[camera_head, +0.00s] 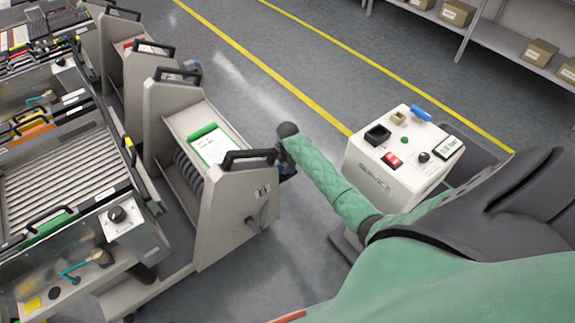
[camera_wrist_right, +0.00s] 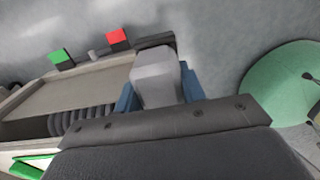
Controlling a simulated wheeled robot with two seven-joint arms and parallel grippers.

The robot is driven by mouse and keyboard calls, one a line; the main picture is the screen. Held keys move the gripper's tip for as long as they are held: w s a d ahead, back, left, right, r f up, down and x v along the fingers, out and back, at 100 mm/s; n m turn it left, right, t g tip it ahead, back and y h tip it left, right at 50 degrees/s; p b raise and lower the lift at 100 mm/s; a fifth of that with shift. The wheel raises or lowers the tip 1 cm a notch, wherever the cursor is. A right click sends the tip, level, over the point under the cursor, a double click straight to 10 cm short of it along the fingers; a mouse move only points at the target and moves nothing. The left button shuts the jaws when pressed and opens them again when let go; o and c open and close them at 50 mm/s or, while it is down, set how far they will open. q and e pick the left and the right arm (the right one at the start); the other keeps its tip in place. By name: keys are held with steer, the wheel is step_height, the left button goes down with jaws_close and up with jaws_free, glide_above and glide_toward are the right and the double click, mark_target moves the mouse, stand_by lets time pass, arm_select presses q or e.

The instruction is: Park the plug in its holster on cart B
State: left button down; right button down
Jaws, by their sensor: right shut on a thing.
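My right gripper (camera_head: 287,170) is at the outer end panel of the nearest grey cart (camera_head: 225,215), just right of its black handle. In the right wrist view, its blue fingers (camera_wrist_right: 158,92) are shut on a pale grey plug (camera_wrist_right: 155,72). The plug is hidden in the head view. The cart carries a green-clipped sheet (camera_head: 210,148) and a dark ribbed hose (camera_wrist_right: 85,121). Small fittings (camera_head: 262,190) show on its end panel. I cannot tell which cart is B or make out the holster. My left gripper is not in view.
A white service box (camera_head: 400,165) with a red switch stands to the right. More carts (camera_head: 128,65) line the left. Green (camera_wrist_right: 61,59) and red (camera_wrist_right: 118,39) blocks show in the wrist view. Grey floor (camera_head: 270,85) with yellow lines is open beyond; shelves (camera_head: 500,42) stand behind.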

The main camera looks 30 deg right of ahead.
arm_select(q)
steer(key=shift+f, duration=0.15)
arm_select(e)
steer(key=shift+f, duration=0.3)
steer(key=c, duration=0.8)
jaws_free()
steer(key=shift+o, duration=0.2)
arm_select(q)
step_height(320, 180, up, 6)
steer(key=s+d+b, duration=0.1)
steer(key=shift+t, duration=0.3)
arm_select(e)
step_height(320, 180, up, 8)
steer(key=shift+f, duration=0.1)
